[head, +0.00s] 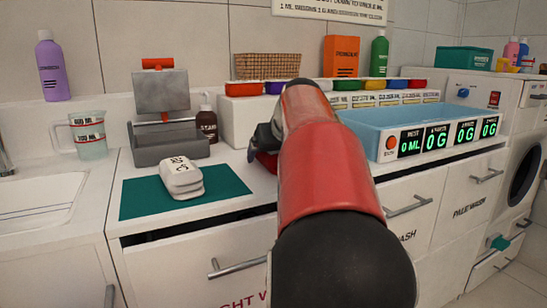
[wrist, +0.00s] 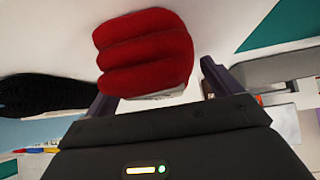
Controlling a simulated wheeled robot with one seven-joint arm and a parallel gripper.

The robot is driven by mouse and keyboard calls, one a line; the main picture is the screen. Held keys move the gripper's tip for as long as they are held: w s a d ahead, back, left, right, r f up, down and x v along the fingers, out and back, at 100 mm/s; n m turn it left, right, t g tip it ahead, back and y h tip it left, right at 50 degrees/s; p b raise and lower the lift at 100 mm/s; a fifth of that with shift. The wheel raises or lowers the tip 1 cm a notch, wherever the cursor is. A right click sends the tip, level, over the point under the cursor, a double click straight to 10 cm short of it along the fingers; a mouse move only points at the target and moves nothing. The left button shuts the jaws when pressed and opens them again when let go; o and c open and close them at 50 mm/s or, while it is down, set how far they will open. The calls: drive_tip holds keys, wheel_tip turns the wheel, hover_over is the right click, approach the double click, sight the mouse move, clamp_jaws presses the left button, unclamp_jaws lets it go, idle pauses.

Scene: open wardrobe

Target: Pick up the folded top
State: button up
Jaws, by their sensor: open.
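A red folded top (wrist: 145,50), in several soft rolls, shows large in the wrist view, just in front of my gripper (wrist: 158,85). My jaws are open. The top overlaps the left finger, and a gap shows between it and the right finger; whether it touches either finger I cannot tell. In the head view only a small red edge of the top (head: 266,163) shows on the counter, beside my gripper (head: 262,146); my arm hides the rest.
A white folded bundle with dark lettering (head: 181,178) lies on a teal mat (head: 136,198) left of my gripper. A grey press-like stand (head: 166,105) and dark bottle (head: 207,125) stand behind. A blue tray scale (head: 400,115) is at right.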

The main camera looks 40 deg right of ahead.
drive_tip(key=shift+c, duration=0.3)
drive_tip(key=c, duration=1)
drive_tip(key=shift+c, duration=0.2)
